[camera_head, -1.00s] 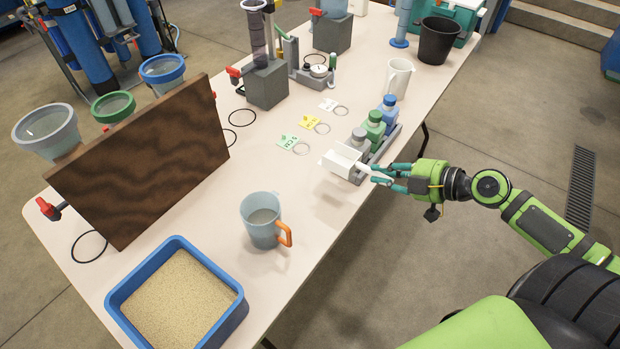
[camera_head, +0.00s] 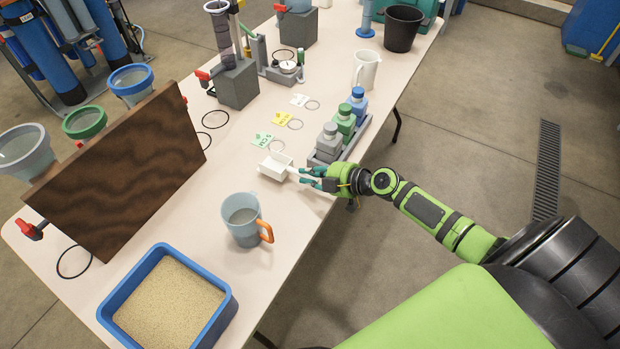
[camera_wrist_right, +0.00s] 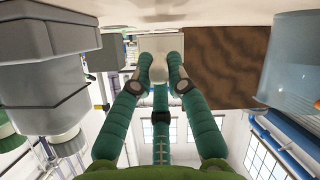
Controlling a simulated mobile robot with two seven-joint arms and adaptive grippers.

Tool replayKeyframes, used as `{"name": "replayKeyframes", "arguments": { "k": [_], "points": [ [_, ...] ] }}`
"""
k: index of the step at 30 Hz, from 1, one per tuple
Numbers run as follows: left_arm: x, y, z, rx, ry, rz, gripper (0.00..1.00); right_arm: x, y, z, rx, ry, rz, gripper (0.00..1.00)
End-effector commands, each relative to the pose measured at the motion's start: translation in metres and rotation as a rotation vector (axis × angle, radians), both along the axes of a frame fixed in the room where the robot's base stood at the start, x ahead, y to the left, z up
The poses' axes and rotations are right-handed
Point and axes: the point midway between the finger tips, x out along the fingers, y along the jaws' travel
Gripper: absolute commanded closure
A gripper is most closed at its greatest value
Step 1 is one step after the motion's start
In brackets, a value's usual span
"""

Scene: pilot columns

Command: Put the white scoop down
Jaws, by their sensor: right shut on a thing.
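The white scoop (camera_head: 275,166) is in the head view, over the table's near side, left of the bottle rack. My right gripper (camera_head: 308,175) is shut on its handle, with the arm coming in from the right. In the right wrist view, the fingers (camera_wrist_right: 160,75) close around the handle, and the scoop's pan (camera_wrist_right: 160,44) shows beyond them, close to the table surface. I cannot tell whether the pan touches the table. My left gripper is not in view.
The grey rack (camera_head: 357,139) with grey, green and blue bottles stands just right of the scoop. A blue mug (camera_head: 240,214) with an orange handle stands nearer. Label cards (camera_head: 263,139) lie behind the scoop.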

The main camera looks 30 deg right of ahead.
Motion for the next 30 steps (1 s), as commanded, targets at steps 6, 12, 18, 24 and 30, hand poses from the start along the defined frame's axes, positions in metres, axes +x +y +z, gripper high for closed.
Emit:
{"name": "replayKeyframes", "arguments": {
  "k": [6,12,18,24,30],
  "points": [
    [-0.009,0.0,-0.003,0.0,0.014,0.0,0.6,0.001,0.0,-0.019,0.002,-0.003,-0.002,1.0],
    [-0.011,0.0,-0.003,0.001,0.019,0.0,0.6,0.001,-0.001,-0.018,0.001,-0.003,-0.001,1.0],
    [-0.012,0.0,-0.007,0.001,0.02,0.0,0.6,0.0,-0.001,-0.022,0.001,-0.001,0.0,0.72],
    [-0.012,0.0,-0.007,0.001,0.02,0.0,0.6,0.0,-0.001,-0.021,0.001,-0.001,0.0,0.6],
    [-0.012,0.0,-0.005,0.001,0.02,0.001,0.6,0.0,-0.001,-0.02,0.001,-0.001,0.0,0.6]
  ]
}}
